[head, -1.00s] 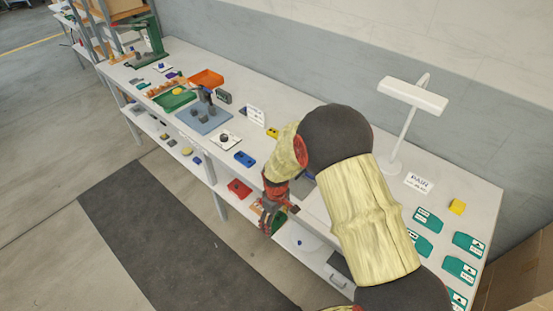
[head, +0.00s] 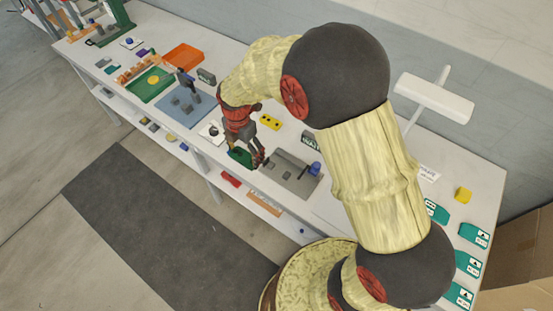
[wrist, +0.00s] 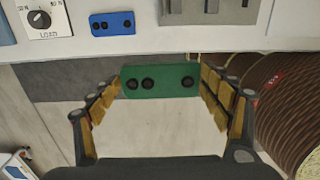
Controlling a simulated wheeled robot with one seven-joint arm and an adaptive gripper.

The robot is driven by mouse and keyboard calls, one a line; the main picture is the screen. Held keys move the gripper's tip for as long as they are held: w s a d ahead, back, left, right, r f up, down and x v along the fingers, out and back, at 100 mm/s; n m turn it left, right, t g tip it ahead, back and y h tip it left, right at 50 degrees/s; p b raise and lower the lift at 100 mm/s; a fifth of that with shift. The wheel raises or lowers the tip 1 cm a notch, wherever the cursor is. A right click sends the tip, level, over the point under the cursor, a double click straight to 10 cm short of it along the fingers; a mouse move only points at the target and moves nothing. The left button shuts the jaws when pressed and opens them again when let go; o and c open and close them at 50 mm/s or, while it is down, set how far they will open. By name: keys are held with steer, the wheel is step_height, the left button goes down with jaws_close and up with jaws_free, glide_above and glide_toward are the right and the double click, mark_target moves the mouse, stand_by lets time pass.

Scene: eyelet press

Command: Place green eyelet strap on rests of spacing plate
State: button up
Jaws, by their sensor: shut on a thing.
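The green eyelet strap (wrist: 160,80), a flat bar with black-ringed holes, is between the fingers of my gripper (wrist: 162,88) in the wrist view. The fingers close on its two ends. In the head view my gripper (head: 254,158) holds the strap (head: 239,156) near the bench's front edge, partly hidden by the fingers. To its right lies a grey plate (head: 299,184) with dark raised parts and a blue knob. Farther left is a blue-grey plate (head: 178,116) with grey posts. I cannot tell which one is the spacing plate.
A blue strap (wrist: 112,23) lies on the bench beside a white dial card (wrist: 60,30). A yellow strap (head: 270,121) lies behind my gripper. An orange tray (head: 184,57) and green tray (head: 140,88) stand left. A white lamp (head: 433,97) stands right.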

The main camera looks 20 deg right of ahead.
steer(key=d+f, duration=1.2)
steer(key=shift+s+b, duration=0.2)
steer(key=shift+b, duration=0.1)
steer(key=shift+f, duration=0.1)
steer(key=shift+f+b, duration=0.3)
steer(key=shift+f, duration=0.1)
steer(key=shift+f, duration=0.2)
steer(key=o, duration=1.1)
steer(key=shift+c, duration=0.2)
steer(key=shift+o, duration=0.4)
